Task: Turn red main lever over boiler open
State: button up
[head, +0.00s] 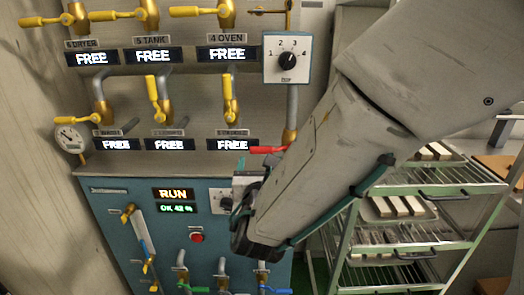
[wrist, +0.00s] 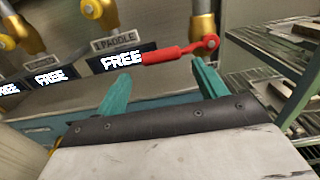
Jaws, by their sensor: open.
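The red main lever (head: 267,150) sits on a brass valve on the vertical pipe at the right of the panel, above the blue boiler cabinet (head: 110,215). The lever points left, roughly level and across the pipe. In the wrist view the red lever (wrist: 180,52) runs from its pivot at the right to the edge of a FREE display. My gripper (wrist: 160,84) is open and empty, its teal fingers spread below the lever, with the lever beyond the gap between them. In the head view my gripper (head: 243,178) is just below and left of the lever, partly hidden by my arm.
Several yellow-handled valves (head: 153,100) line the panel left of the lever, with FREE displays below them. A rotary dial box (head: 287,58) is above the lever. A metal tray rack (head: 400,240) stands at the right. The boiler shows a RUN display (head: 173,194).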

aim_at(261, 152)
jog(key=w, duration=0.7)
jog(key=shift+w+d, duration=0.1)
jog(key=shift+d, duration=0.1)
jog(key=c, duration=1.4)
jog(key=shift+a+r, duration=0.1)
